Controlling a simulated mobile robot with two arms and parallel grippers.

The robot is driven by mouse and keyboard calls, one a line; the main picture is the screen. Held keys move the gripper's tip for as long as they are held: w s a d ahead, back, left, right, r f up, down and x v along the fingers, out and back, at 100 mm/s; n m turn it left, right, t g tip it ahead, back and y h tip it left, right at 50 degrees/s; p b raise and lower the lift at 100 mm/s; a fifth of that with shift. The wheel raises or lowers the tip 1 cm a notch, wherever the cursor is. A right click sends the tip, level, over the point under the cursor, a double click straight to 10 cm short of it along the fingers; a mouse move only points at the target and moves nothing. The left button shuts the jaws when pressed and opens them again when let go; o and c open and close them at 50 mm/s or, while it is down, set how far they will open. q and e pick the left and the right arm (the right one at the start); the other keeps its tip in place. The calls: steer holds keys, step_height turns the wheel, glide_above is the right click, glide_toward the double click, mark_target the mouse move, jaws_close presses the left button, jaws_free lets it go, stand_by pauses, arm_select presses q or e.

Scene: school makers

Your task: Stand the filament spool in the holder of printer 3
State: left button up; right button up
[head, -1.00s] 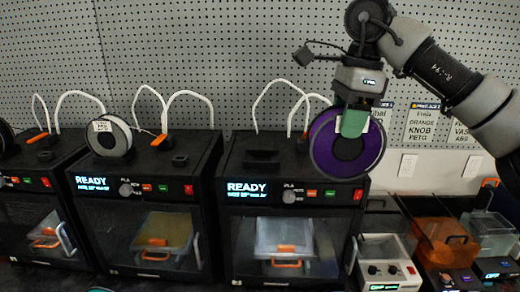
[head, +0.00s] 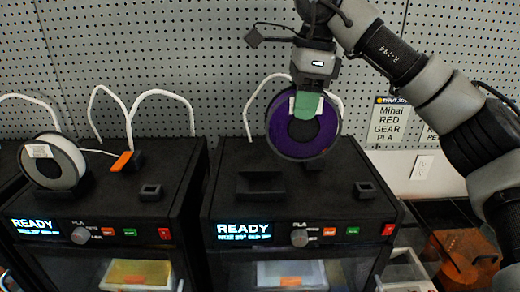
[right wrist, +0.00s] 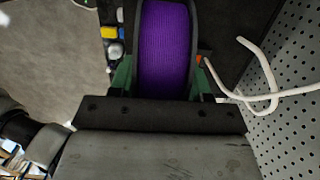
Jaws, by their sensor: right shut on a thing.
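My right gripper (head: 307,104) is shut on the filament spool (head: 283,128), which has purple filament and dark flanges. The spool hangs upright above the top of the right-hand printer (head: 300,215), apart from it as far as I can see. In the right wrist view the purple spool (right wrist: 166,45) sits between the green fingers. An empty dark slotted holder (head: 260,184) stands on this printer's top, below and left of the spool. No printer number is readable. My left gripper is out of view.
A second printer (head: 105,215) at the left carries a white spool (head: 50,162). White tubes (head: 250,105) arch up behind the printers, and also show beside the spool in the right wrist view (right wrist: 262,75). A small block (head: 366,190) sits on the printer's right. A pegboard (head: 200,60) closes the back.

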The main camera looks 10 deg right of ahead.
mark_target(268, 109)
steer(key=a, duration=0.1)
steer(key=a+f, duration=0.1)
steer(key=shift+w+a+f, duration=0.2)
steer(key=shift+a, duration=0.15)
steer(key=a, duration=0.1)
steer(key=w+a+f, duration=0.1)
steer(key=a+f+p, duration=0.1)
steer(key=shift+w+a+f, duration=0.1)
steer(key=shift+w+a, duration=0.05)
steer(key=shift+w, duration=0.2)
steer(key=f+p, duration=0.1)
steer(key=f, duration=0.1)
steer(key=a+f+p, duration=0.1)
steer(key=f, duration=0.2)
steer(key=shift+w+a+f, duration=0.1)
steer(key=shift+a+f, duration=0.05)
steer(key=shift+f, duration=0.1)
steer(key=o, duration=0.9)
steer(key=shift+r, duration=0.1)
steer(key=shift+o, duration=1.2)
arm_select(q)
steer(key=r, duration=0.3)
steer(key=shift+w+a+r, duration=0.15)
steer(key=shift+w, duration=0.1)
